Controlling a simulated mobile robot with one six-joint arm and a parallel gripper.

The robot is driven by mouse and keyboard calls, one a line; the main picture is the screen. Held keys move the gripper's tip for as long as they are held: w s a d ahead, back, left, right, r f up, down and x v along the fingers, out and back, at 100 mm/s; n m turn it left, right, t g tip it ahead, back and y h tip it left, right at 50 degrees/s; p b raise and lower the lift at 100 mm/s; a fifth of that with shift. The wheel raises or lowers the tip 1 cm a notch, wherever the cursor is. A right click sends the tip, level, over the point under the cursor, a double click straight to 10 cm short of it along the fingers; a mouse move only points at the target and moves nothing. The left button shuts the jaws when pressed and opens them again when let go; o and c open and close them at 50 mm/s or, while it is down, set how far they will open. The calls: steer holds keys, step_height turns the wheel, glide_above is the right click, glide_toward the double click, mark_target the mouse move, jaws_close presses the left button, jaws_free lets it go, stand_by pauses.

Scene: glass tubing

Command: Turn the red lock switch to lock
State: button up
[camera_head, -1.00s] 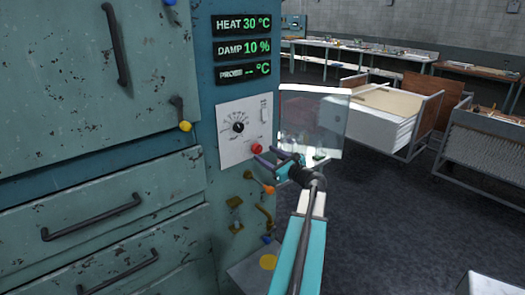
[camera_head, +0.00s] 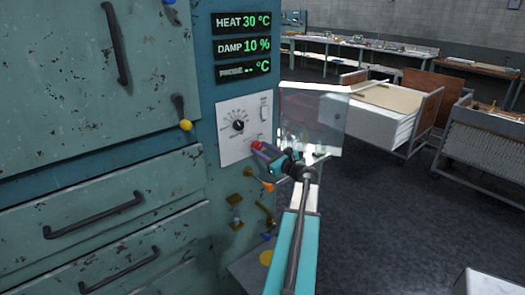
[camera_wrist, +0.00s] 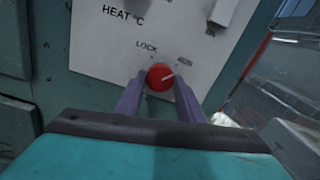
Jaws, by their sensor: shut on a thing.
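The red lock switch (camera_wrist: 160,77) is a round knob on the white control panel (camera_wrist: 95,52). Its white pointer line slants right and slightly up, on the side of the RUN label (camera_wrist: 184,62). The LOCK label (camera_wrist: 147,48) is above the knob. My gripper (camera_wrist: 160,88) has its purple fingers on either side of the knob, shut on it. In the head view, my gripper (camera_head: 262,153) meets the panel's lower right, and the red switch (camera_head: 256,145) is partly hidden by the fingers.
A clear hinged cover (camera_head: 325,122) stands swung out to the right of the panel. The black heat dial (camera_head: 238,125) is up and left of the switch. An orange-tipped lever (camera_head: 267,186) sits just below my gripper.

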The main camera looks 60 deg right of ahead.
steer(key=shift+f+n+b, duration=0.15)
steer(key=shift+n+b, duration=0.35)
steer(key=shift+b, duration=0.45)
steer(key=n+b, duration=0.2)
steer(key=b, duration=0.1)
steer(key=shift+f, duration=0.1)
steer(key=n+b, duration=0.5)
steer(key=b, duration=0.3)
steer(key=shift+n+b, duration=0.35)
steer(key=shift+n, duration=0.05)
steer(key=n+b, duration=0.6)
steer(key=b, duration=0.2)
steer(key=n+b, duration=0.3)
steer(key=shift+r+b, duration=0.2)
steer(key=shift+b, duration=0.15)
steer(key=o, duration=1)
steer(key=shift+o, duration=0.2)
